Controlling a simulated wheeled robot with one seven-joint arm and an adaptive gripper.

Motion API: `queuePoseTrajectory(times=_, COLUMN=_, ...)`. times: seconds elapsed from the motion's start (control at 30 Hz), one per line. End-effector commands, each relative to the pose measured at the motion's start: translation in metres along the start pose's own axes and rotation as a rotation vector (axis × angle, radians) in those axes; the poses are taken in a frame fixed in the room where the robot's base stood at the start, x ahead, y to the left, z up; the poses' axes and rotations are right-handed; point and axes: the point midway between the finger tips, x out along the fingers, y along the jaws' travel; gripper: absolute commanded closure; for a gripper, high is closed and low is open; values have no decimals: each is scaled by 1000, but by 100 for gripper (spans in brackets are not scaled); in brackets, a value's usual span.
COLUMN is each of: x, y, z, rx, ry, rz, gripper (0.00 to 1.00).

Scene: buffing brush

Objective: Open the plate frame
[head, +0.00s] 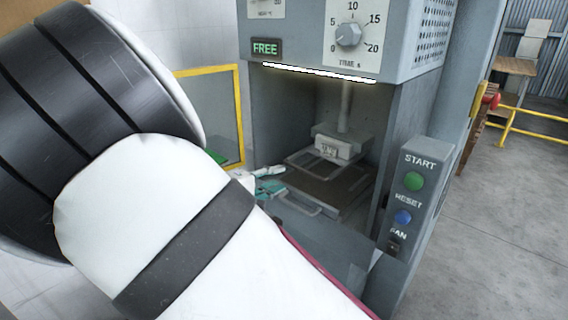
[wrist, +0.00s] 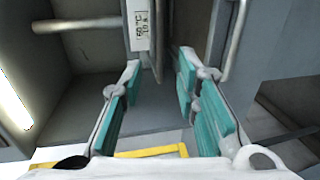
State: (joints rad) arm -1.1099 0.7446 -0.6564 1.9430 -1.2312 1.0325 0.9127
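The plate frame (head: 335,188) is inside the grey machine's open chamber, below a pale block with a label (head: 332,147). A thin metal loop (head: 300,162) shows just under the block, and a lower metal handle (head: 298,206) sticks out at the front left. I cannot tell how the loop and plate are joined. My gripper (head: 268,182) is at the left of the chamber opening, close to the handle, partly hidden by my arm. In the wrist view my gripper (wrist: 160,88) has its teal pads apart with nothing between them. A metal bar (wrist: 236,40) lies beyond the right finger.
The machine's control panel (head: 409,200) with green and blue buttons stands at the chamber's right. A yellow-framed clear panel (head: 240,115) is at its left. A lit strip (head: 320,73) edges the chamber top. My arm covers the left of the head view.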

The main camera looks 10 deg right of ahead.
Motion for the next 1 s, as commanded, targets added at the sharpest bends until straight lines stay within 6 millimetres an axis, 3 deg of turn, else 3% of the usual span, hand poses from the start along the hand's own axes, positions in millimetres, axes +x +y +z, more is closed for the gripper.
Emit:
queuePoseTrajectory(times=0.3, x=64, y=-1, z=2, rx=0, ry=-5, rz=0, gripper=71)
queuePoseTrajectory(times=0.5, x=94, y=-1, z=1, rx=0, ry=-3, rz=-1, gripper=71)
queuePoseTrajectory(times=0.7, x=108, y=-1, z=1, rx=0, ry=-3, rz=-2, gripper=71)
queuePoseTrajectory(times=1.0, x=110, y=-1, z=1, rx=0, ry=-2, rz=-3, gripper=71)
